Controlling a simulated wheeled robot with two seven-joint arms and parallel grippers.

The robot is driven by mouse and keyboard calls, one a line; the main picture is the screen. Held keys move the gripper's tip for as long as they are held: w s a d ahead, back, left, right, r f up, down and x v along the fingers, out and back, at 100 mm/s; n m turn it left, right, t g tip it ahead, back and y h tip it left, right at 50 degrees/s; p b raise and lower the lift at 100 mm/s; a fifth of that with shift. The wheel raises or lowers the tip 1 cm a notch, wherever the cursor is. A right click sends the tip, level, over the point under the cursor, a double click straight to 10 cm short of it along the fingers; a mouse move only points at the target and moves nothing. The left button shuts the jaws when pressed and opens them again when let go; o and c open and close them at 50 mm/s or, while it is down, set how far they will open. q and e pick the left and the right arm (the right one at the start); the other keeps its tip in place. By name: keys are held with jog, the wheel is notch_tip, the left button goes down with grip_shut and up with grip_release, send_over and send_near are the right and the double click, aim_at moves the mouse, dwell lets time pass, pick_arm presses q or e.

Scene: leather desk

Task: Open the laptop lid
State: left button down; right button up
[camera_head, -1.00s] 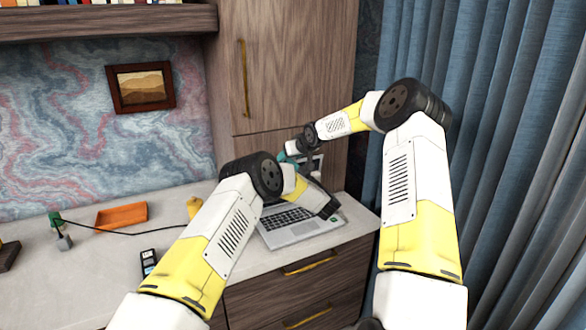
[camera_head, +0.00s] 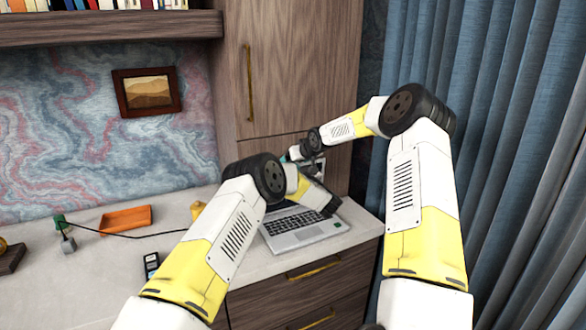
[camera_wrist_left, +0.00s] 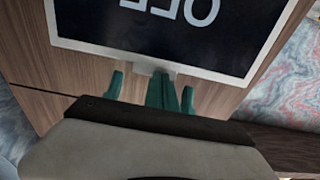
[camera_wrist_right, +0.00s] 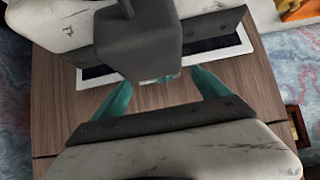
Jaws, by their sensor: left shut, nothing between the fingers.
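The laptop (camera_head: 297,238) stands on the desk with its keyboard exposed and its lid raised; my arms hide most of the lid in the head view. The lid's dark, light-framed screen (camera_wrist_left: 150,30) fills the top of the left wrist view and shows mirrored lettering. My left gripper (camera_wrist_left: 160,78) is shut and empty, its teal fingers together near the screen's edge. My right gripper (camera_wrist_right: 160,80) is open, its teal fingers apart, with the left gripper's dark body in front of it. The screen (camera_wrist_right: 215,43) shows behind them. Contact with the lid cannot be told.
An orange tray (camera_head: 126,219), a black handheld device (camera_head: 151,264) and a cable with a grey plug (camera_head: 68,245) lie left of the laptop. A yellow object (camera_head: 197,209) is partly hidden by my left arm. A cabinet (camera_head: 285,70) stands behind; blue curtains (camera_head: 515,150) hang right.

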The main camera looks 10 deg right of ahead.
jog(key=s+r+h, duration=0.1)
jog(key=s+r, duration=0.5)
jog(key=s, duration=0.5)
jog(key=s+r+g, duration=0.1)
jog(key=s+r, duration=0.5)
jog(key=s, duration=0.4)
jog(key=s+r+h, duration=0.1)
jog(key=s+r, duration=0.5)
jog(key=s, duration=0.5)
pick_arm(q)
jog(key=shift+w+a+r+g+h, duration=0.15)
jog(key=shift+w+a+g, duration=0.15)
jog(key=shift+w, duration=0.3)
jog(key=shift+w+a+r+g+h, duration=0.15)
jog(key=shift+w+g, duration=0.15)
jog(key=shift+w, duration=0.3)
pick_arm(e)
jog(key=s+d+f+m+g, duration=0.1)
jog(key=s+f, duration=0.1)
jog(key=s, duration=0.9)
jog(key=s+d+f+m+g, duration=0.1)
jog(key=s+f+m, duration=0.1)
jog(key=s, duration=0.9)
jog(key=shift+s+d+f+g+y, duration=0.3)
jog(key=shift+s, duration=0.05)
